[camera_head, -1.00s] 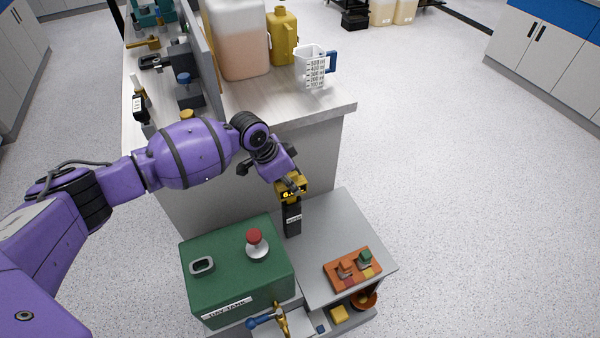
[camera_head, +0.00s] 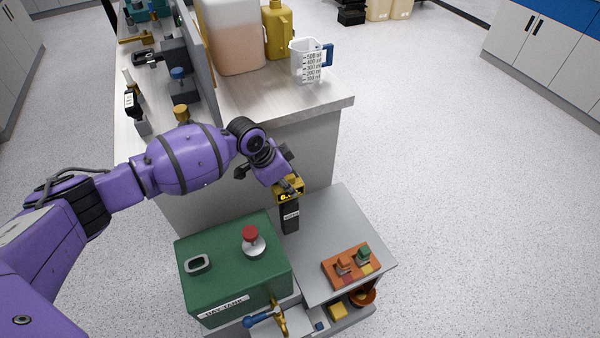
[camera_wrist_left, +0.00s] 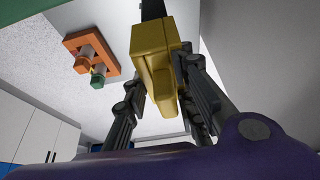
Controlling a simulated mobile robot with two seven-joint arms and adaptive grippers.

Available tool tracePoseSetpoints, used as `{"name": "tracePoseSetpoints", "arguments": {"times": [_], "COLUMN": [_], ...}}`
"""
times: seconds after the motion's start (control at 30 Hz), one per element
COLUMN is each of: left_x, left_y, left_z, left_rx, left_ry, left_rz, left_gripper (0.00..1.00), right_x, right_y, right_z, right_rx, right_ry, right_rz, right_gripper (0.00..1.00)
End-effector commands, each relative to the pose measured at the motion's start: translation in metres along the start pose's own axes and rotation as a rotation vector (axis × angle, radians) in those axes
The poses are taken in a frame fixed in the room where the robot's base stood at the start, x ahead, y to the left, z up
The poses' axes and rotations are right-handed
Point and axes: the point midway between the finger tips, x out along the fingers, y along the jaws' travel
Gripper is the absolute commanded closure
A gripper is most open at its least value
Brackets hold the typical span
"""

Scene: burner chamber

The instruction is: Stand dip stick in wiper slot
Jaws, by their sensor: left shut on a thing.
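My left gripper (camera_head: 288,186) is shut on the yellow head of the dip stick (camera_head: 289,195), which has a small dark display. In the left wrist view the yellow head (camera_wrist_left: 158,55) lies between the fingers, with a dark part running beyond it. In the head view a narrow black upright piece (camera_head: 290,222) with a pale label is directly below the yellow head, over the grey top. It looks like the wiper slot. Whether the stick's shaft is inside it is hidden. My right gripper is not in view.
A green day tank (camera_head: 215,250) with a red knob (camera_head: 250,233) stands left of the black piece. An orange tray (camera_head: 338,281) with orange and green plugs sits to its right on the grey top (camera_head: 338,225). A counter (camera_head: 335,103) with a measuring jug (camera_head: 308,65) rises behind.

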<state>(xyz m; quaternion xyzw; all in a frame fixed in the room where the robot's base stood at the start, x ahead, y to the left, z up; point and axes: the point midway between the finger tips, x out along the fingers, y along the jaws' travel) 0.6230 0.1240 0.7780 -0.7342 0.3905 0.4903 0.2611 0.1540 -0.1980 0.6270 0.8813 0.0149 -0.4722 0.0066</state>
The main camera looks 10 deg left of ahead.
Motion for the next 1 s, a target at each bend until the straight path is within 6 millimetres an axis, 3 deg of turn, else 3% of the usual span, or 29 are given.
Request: {"name": "tracePoseSetpoints", "arguments": {"times": [0.23,0.27,0.43,0.77,1.0], "left_x": [0.008,0.008,0.007,0.005,-0.031], "left_y": [0.0,0.0,0.0,0.0,-0.001], "left_z": [0.004,0.004,0.003,0.004,0.004], "left_rx": [-0.001,0.0,0.0,-0.001,0.002], "left_ry": [0.0,0.0,0.0,-0.001,0.001], "left_rz": [0.001,0.0,0.0,-0.001,-0.003], "left_gripper": [1.0,0.74,0.54,0.54,0.54], "right_x": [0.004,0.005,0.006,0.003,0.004], "right_y": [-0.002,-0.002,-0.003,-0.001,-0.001], "right_z": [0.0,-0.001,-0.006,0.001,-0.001], "right_rx": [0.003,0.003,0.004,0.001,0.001], "right_ry": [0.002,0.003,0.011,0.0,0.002], "right_rz": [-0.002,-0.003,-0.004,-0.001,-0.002], "right_gripper": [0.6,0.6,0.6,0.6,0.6]}}
